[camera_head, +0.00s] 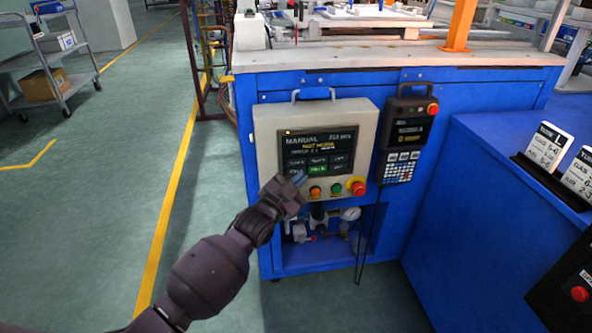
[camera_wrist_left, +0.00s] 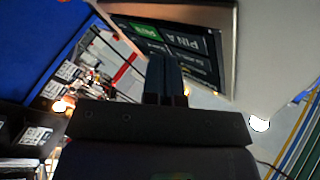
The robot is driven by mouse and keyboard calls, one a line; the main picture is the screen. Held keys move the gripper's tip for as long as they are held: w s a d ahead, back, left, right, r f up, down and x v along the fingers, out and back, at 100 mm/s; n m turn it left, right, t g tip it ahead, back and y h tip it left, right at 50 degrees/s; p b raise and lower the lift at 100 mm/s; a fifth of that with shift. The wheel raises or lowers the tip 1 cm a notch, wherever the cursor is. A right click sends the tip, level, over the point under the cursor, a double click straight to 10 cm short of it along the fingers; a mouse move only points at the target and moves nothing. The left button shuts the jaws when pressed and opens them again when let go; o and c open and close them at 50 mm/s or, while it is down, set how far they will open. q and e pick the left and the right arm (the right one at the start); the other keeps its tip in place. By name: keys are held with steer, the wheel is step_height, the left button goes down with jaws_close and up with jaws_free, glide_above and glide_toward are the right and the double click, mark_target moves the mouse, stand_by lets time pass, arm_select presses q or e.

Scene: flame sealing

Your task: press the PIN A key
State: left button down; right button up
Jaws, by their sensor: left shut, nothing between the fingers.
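The control panel's dark touch screen (camera_head: 318,137) is lit and reads MANUAL at the top, with rows of keys and one green key (camera_head: 317,169). The PIN A key (camera_wrist_left: 184,43) is legible in the left wrist view, beside a green key (camera_wrist_left: 143,28). My left gripper (camera_head: 298,178) is shut and empty. Its fingertips are at the lower left corner of the screen. In the left wrist view the fingertips (camera_wrist_left: 164,60) point toward the screen next to PIN A. I cannot tell whether they touch it. My right gripper is not in view.
Below the screen are an orange button (camera_head: 315,191), a green button (camera_head: 336,188) and a red emergency stop (camera_head: 357,186). A handheld pendant (camera_head: 406,123) hangs to the right. A blue cabinet (camera_head: 480,200) stands at right.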

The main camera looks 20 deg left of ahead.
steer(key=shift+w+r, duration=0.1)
arm_select(q)
steer(key=s+d+p, duration=0.1)
steer(key=s, duration=0.1)
steer(key=s+d+p, duration=0.1)
steer(key=s+d, duration=0.1)
steer(key=shift+s, duration=0.1)
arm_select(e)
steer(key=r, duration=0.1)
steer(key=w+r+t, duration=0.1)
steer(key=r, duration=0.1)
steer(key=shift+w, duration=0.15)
arm_select(q)
steer(key=shift+a, duration=0.1)
stand_by(0.8)
